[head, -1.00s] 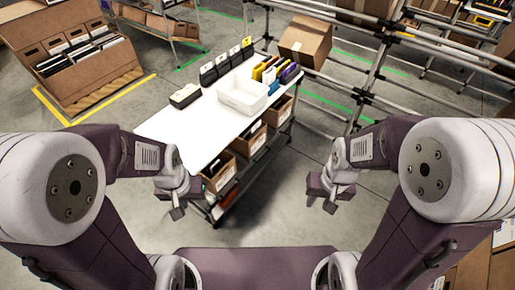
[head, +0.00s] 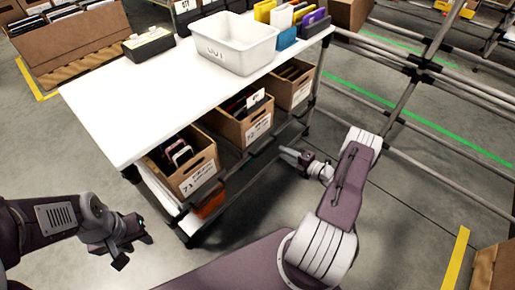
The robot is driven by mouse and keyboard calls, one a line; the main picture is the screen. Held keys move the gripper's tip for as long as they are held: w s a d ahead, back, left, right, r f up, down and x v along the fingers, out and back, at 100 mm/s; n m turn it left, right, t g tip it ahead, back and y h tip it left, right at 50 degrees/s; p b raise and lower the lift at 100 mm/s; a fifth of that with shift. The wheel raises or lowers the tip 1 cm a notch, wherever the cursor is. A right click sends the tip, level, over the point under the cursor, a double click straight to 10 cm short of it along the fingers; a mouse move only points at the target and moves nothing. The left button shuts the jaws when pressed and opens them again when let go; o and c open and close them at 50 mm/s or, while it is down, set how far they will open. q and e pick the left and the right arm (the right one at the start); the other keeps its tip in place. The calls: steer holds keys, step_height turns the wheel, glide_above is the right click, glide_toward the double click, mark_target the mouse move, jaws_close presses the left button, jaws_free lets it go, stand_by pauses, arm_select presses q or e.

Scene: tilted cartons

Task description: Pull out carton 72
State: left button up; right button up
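Three open brown cartons stand tilted on the shelf under the white table. The middle carton (head: 236,128) has a white label that seems to read 72; its handle hole faces me and dark items show inside. The left carton (head: 197,173) has a label that seems to read 71. The right carton (head: 300,92) has a label too small to read surely. My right gripper (head: 286,156) is right of and below the middle carton, apart from it, its fingers seemingly spread and empty. My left gripper (head: 136,252) is open and empty, left of and below the left carton.
A white bin (head: 235,45) and colourful folders (head: 290,18) stand on the white table (head: 130,95). Metal shelf rails and a post edge the cartons. A pipe rack (head: 400,115) stands to the right.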

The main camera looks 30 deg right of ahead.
mark_target(269, 145)
steer(key=b+x, duration=0.4)
steer(key=x, duration=0.4)
steer(key=shift+w+a+b, duration=0.15)
steer(key=shift+a+b, duration=0.05)
steer(key=shift+b, duration=0.1)
steer(key=shift+w+a+r, duration=0.1)
steer(key=shift+w, duration=0.15)
steer(key=shift+c, duration=0.3)
jaws_close()
stand_by(0.5)
